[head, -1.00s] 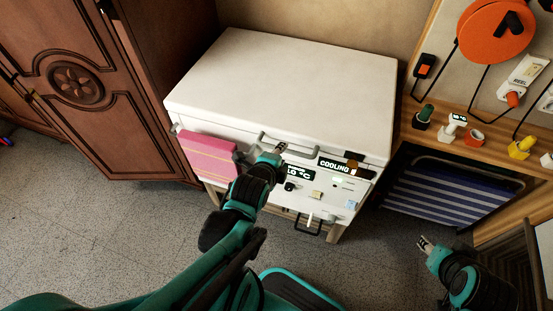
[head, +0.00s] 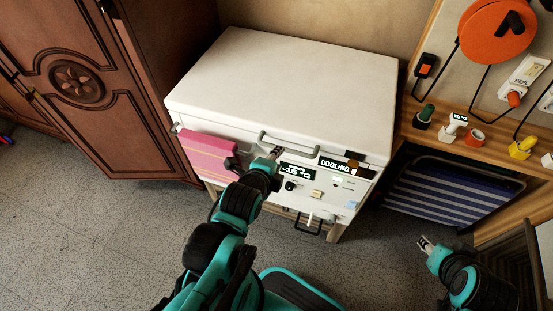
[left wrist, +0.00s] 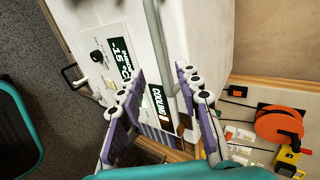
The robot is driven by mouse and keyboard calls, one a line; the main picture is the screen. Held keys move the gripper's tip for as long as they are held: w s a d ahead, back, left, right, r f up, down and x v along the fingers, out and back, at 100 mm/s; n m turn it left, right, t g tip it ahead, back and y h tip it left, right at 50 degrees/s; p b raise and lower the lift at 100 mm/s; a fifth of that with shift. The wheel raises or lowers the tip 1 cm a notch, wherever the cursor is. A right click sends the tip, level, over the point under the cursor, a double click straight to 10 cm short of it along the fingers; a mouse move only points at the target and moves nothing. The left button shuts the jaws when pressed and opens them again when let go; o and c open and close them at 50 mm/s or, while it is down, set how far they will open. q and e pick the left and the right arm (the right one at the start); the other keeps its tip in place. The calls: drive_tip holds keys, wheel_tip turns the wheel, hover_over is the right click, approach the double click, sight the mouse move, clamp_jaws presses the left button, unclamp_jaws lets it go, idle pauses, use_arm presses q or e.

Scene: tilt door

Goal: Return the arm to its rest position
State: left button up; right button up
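My left gripper (head: 275,153) is in front of the white chest freezer (head: 290,85), just below its grey lid handle (head: 290,142). In the left wrist view its two fingers (left wrist: 160,75) are apart with nothing gripped. The handle bar (left wrist: 153,25) shows beyond and between them, and I cannot tell whether they touch it. The lid looks closed. My right gripper (head: 426,243) is at the lower right, away from the freezer; its fingers are too small to judge.
The freezer front has a display (head: 297,172) reading about -15 °C, a COOLING sign (head: 337,165) and a pink striped cloth (head: 207,153). A wooden cabinet (head: 75,85) stands left. A workbench (head: 440,140) with tools and a striped folding item (head: 445,195) is right.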

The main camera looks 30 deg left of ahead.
idle(0.4)
use_arm(q)
drive_tip(key=d+r+n+g+h, duration=0.1)
drive_tip(key=d+n+g+h, duration=0.1)
drive_tip(key=d+n, duration=0.6)
drive_tip(key=s+n+g, duration=0.1)
drive_tip(key=n, duration=0.6)
drive_tip(key=shift+r+g+h, duration=0.15)
drive_tip(key=shift+g+h, duration=0.15)
